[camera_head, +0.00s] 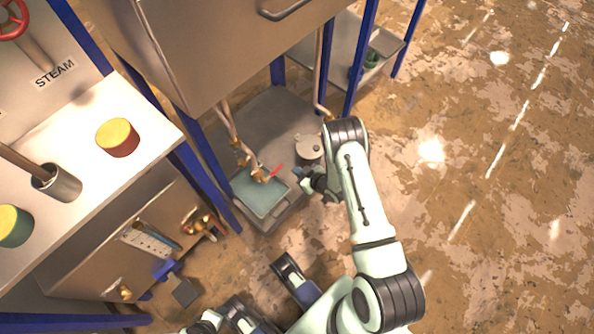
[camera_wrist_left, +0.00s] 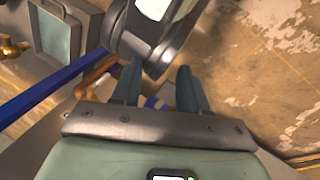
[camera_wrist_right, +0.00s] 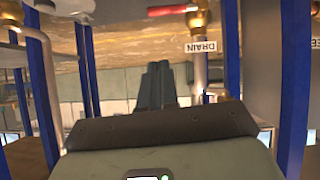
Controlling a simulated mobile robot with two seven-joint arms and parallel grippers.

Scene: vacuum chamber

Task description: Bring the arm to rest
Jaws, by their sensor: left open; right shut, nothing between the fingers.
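My right arm (camera_head: 365,200) reaches up the middle of the head view, bent at a dark joint. Its gripper (camera_head: 299,171) points left, beside the red drain valve handle (camera_head: 275,172) and above the tray's right side. In the right wrist view my right gripper (camera_wrist_right: 157,84) has its fingers together with nothing between them. The red handle (camera_wrist_right: 172,10) and a DRAIN label (camera_wrist_right: 200,47) show just beyond it. In the left wrist view my left gripper (camera_wrist_left: 158,90) is open and empty, with dark and pale parts of my own body close in front.
A grey tray with a teal inside (camera_head: 262,196) sits below the drain pipe, near a round metal pot (camera_head: 309,148). Blue frame posts (camera_head: 205,182) and the large steel chamber (camera_head: 215,45) stand close. Yellow-topped cylinders (camera_head: 118,138) are on the left bench. The floor at right is clear.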

